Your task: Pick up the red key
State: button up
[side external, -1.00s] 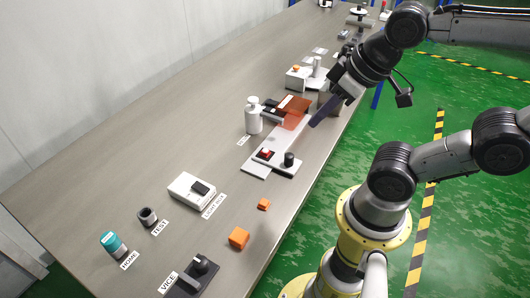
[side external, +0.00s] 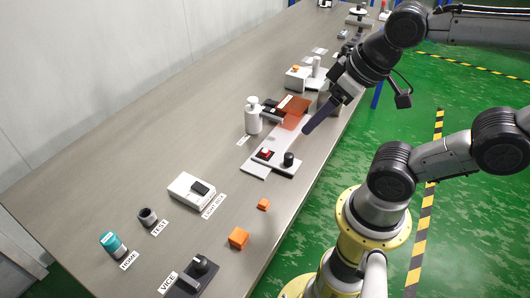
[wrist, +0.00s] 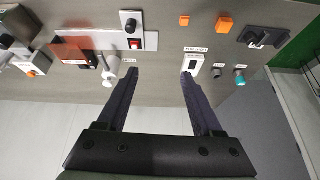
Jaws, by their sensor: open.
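A small red piece (side external: 265,153), which I take for the red key, sits in a dark surround on a long white plate (side external: 284,164) on the bench. It also shows in the wrist view (wrist: 134,44), beyond my left fingertip. A black knob (side external: 288,159) stands beside it on the plate. My gripper (side external: 306,130) has long dark fingers and hangs above the plate's right side, up and right of the red piece. In the wrist view my gripper (wrist: 159,72) has its fingers wide apart with nothing between them. The red piece's exact shape is too small to tell.
A translucent orange-red panel (side external: 293,112) stands at the plate's far end. A white bottle (side external: 253,117) stands left of it. Two orange blocks (side external: 238,238) (side external: 263,204), a white device (side external: 192,190) and a vice (side external: 194,276) lie nearer.

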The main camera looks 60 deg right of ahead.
jog(key=m, duration=0.1)
jog(key=m+g, duration=0.5)
jog(key=m, duration=1.2)
send_over(265, 151)
notch_tip(265, 151, down, 7)
jog(key=shift+g, duration=0.3)
jog(key=f, duration=0.9)
jog(key=shift+s+d+f, duration=0.2)
jog(key=shift+d+f, duration=0.05)
jog(key=shift+d, duration=0.05)
jog(key=shift+w+a+f, duration=0.1)
jog(key=shift+w+f, duration=0.05)
jog(key=shift+f, duration=1.3)
jog(key=shift+w+a+f, duration=0.1)
jog(key=shift+f, duration=1.35)
grip_shut()
